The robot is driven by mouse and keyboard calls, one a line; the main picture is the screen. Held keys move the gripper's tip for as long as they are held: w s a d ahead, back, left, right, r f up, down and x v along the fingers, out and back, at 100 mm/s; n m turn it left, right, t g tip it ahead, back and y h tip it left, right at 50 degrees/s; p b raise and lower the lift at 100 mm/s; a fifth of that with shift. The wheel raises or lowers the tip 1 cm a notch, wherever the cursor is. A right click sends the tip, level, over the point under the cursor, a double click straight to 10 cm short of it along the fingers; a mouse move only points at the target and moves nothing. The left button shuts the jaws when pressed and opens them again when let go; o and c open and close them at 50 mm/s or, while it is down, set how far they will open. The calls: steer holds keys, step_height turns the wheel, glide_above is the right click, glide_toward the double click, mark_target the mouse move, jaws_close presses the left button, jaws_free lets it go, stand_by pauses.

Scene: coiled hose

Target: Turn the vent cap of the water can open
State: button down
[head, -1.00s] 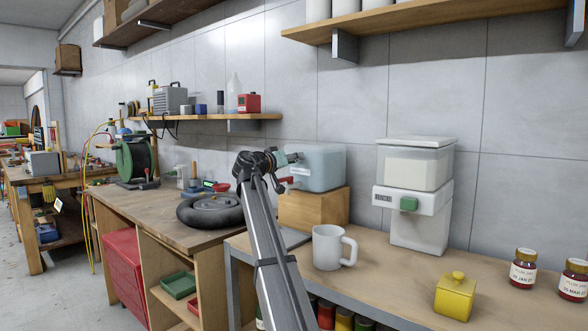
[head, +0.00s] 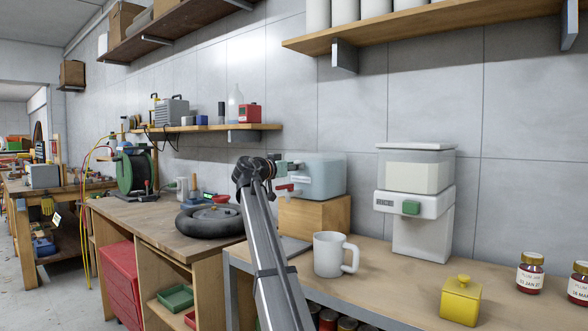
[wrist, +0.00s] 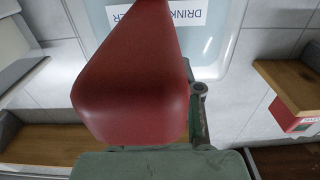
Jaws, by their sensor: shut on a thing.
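The water can (head: 322,178) is a pale blue, see-through box with a white label and a red tap (head: 285,188) low on its left end. It stands on a wooden block (head: 325,214). My gripper (head: 294,164) is at the upper left end of the can, above the tap, and shut. The vent cap is hidden, apparently in the jaws. In the wrist view, a large red wedge and a grey-green part of my gripper fill the middle. Behind them are the can (wrist: 215,52) and its upside-down label (wrist: 180,15).
A white mug (head: 330,256) stands in front of the block. A yellow pot (head: 461,302), a white dispenser (head: 415,205) and two jars stand to the right. A coiled black hose (head: 210,220) lies on the left bench. The bench between mug and dispenser is clear.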

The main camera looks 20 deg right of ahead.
steer(key=c, duration=0.8)
jaws_free()
steer(key=shift+d, duration=0.1)
steer(key=v, duration=1.2)
steer(key=shift+w, duration=0.1)
